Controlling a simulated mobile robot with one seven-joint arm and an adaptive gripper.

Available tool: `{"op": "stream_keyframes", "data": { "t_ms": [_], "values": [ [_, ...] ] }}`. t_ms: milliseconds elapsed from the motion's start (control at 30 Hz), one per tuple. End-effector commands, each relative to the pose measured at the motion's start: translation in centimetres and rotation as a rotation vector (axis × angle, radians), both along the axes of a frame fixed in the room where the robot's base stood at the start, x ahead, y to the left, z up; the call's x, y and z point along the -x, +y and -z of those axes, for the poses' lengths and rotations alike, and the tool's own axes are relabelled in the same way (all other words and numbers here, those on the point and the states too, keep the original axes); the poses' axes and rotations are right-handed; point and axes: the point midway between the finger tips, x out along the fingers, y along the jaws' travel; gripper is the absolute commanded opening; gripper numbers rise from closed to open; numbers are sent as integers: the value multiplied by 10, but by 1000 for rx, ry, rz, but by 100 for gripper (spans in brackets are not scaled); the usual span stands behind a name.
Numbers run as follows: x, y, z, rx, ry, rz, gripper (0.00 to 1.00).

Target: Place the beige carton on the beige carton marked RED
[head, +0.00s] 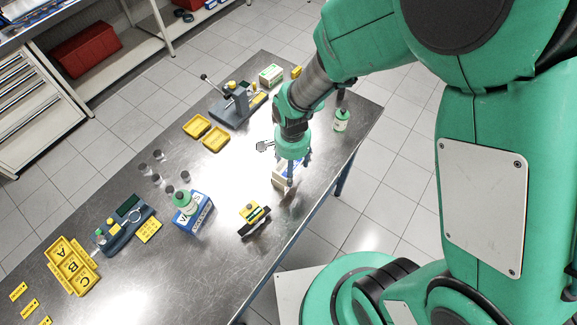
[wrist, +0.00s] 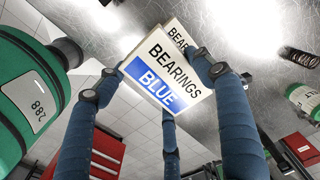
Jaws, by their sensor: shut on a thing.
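My gripper (head: 290,178) is over the right part of the steel table, shut on a beige carton (head: 279,176). In the wrist view, the carton (wrist: 165,80) shows the words BEARINGS and BLUE, the latter on a blue band. The blue fingers of my gripper (wrist: 155,82) reach around its sides. A second panel reading BEAR (wrist: 178,36) shows behind it; I cannot tell whether it is another face or another carton. In the head view the arm partly hides the carton, and I cannot tell if it touches the table. No carton marked RED is readable.
A blue VALVES box (head: 196,216) with a green bottle on it stands left. A yellow-and-black part (head: 250,212) lies nearer the front edge. A green-capped bottle (head: 341,121) stands right.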

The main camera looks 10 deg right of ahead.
Motion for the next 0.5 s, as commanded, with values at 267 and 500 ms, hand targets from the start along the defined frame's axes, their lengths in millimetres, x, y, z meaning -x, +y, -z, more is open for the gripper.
{"op": "stream_keyframes", "data": {
  "t_ms": [267,500],
  "values": [
    [-17,4,1,0,0,0,34],
    [-17,4,1,0,0,0,34]
  ]
}}
